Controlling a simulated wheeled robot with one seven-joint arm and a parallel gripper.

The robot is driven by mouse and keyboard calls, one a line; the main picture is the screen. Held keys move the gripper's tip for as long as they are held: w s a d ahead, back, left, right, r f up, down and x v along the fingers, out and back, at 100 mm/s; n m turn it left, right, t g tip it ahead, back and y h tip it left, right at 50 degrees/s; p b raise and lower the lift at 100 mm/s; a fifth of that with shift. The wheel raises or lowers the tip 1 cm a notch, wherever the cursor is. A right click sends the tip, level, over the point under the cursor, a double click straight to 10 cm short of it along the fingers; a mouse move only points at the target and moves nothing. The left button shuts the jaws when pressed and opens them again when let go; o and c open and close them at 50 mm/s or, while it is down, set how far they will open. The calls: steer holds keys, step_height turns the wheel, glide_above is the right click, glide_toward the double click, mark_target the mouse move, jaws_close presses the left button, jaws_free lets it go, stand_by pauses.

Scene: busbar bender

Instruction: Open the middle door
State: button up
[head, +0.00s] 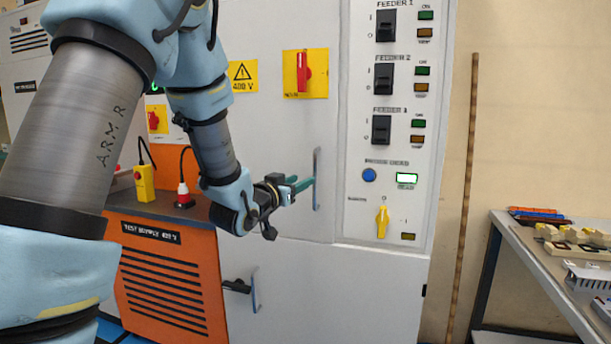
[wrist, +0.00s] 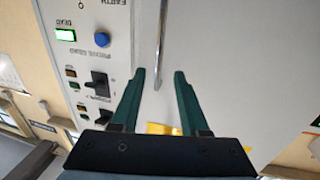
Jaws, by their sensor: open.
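The pale grey cabinet door (head: 275,130) carries a yellow 400 V sign and a red rotary switch on a yellow plate. It looks closed, flush with the control panel on its right. Its vertical metal bar handle (head: 317,180) is near the door's right edge. My gripper (head: 309,183) is at this handle with its green fingers open. In the wrist view, the handle (wrist: 162,40) runs down between the two open fingertips (wrist: 160,73). I cannot tell whether either finger touches it.
The control panel (head: 398,150) has feeder switches, lamps and a yellow knob. A lower door (head: 320,295) has its own handle (head: 256,290). An orange test supply unit (head: 165,275) stands at left, and a bench (head: 520,255) with parts at right. A wooden pole (head: 464,180) leans on the wall.

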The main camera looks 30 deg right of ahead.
mark_target(314, 174)
steer(key=p+x, duration=0.2)
steer(key=x, duration=0.6)
steer(key=shift+w+d, duration=0.1)
steer(key=shift+d, duration=0.2)
steer(key=shift+c, duration=0.4)
jaws_close()
stand_by(0.6)
